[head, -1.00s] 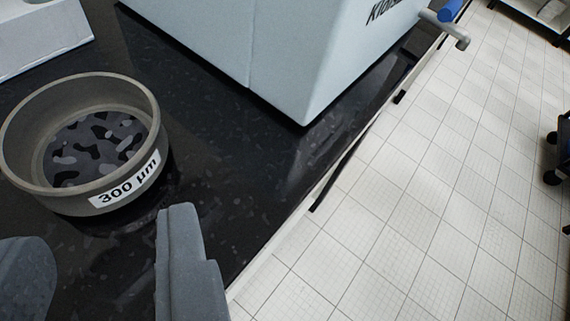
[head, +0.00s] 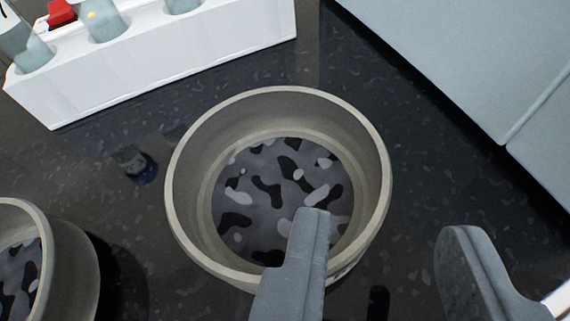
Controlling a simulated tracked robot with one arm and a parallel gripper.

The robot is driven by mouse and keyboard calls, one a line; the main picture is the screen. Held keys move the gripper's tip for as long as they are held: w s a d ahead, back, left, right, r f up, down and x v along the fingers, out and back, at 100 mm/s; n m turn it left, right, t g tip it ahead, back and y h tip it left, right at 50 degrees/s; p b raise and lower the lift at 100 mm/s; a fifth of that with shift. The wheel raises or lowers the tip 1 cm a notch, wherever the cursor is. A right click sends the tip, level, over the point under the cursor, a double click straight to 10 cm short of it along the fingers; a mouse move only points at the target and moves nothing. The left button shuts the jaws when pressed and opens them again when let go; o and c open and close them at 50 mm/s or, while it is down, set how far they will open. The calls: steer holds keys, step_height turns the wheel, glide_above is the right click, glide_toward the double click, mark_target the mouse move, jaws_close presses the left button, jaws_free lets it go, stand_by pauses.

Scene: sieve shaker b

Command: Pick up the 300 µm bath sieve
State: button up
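The bath sieve (head: 180,195) is a round grey-beige ring with a dark, mottled floor, standing upright on the dark speckled bench in the middle of the head view. Its label is hidden now; the earlier frame showed "300 µm" on it. My gripper (head: 385,225) is open and empty. Its left finger shows in front of the sieve's near right part and covers some of the rim and floor. Its right finger is to the right of the sieve, apart from it. I cannot tell whether the left finger touches the sieve.
A second similar sieve (head: 75,262) is cut off at the lower left. A white rack (head: 200,60) with bottles and a red item (head: 61,13) stands at the upper left. A large pale blue-grey machine (head: 440,60) fills the upper right. Bare bench lies between them.

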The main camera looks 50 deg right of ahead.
mark_target(385, 202)
steer(key=x, duration=0.5)
steer(key=shift+s+d+f+b, duration=0.1)
steer(key=shift+s+f+b, duration=0.1)
steer(key=shift+b, duration=0.15)
steer(key=shift+r, duration=0.1)
jaws_close()
